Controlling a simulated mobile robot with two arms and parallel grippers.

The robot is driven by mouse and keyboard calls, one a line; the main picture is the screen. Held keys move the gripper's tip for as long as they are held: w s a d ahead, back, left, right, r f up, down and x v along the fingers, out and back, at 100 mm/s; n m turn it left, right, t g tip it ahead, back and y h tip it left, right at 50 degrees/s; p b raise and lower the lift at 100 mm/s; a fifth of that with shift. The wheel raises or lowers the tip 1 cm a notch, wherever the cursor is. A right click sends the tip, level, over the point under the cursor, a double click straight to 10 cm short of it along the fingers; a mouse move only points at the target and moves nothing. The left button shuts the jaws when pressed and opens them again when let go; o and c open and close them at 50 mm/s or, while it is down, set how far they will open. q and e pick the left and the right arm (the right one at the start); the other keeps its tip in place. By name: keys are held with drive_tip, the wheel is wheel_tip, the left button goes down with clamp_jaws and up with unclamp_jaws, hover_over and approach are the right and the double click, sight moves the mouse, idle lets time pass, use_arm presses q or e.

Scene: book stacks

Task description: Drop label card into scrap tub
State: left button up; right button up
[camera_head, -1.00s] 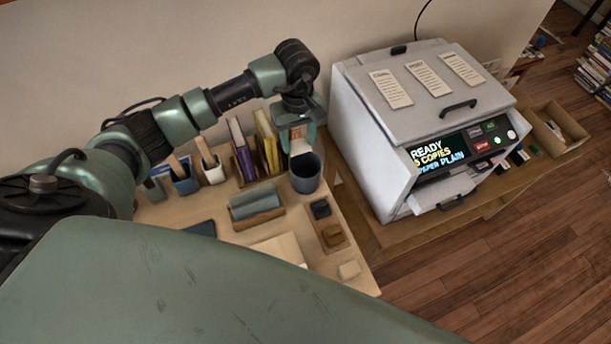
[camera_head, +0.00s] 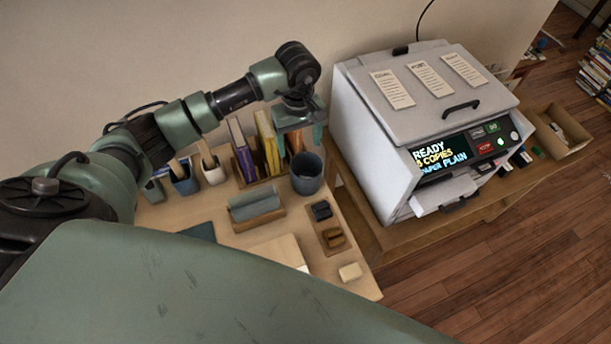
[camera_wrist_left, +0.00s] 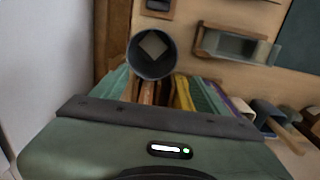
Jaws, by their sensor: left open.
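The scrap tub (camera_head: 306,176) is a dark grey round cup at the back right of the wooden desk. The label card (camera_wrist_left: 153,45) shows in the left wrist view as a pale square lying inside the tub (camera_wrist_left: 151,71). In the head view I cannot make the card out. My left gripper (camera_head: 299,139) is above and just behind the tub, with its fingers spread and nothing between them. It also shows in the left wrist view (camera_wrist_left: 160,88). My right gripper is not in view.
A wooden rack of books (camera_head: 258,150) stands left of the tub. Cups with tools (camera_head: 211,170) are further left. A small wooden tray (camera_head: 328,228) lies in front of the tub. A white copier (camera_head: 400,130) stands close on the right.

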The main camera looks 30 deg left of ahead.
use_arm(q)
wheel_tip(320, 180, up, 7)
drive_tip(key=b, duration=0.2)
drive_tip(key=shift+s+f, duration=0.1)
drive_tip(key=shift+f, duration=0.05)
idle(0.4)
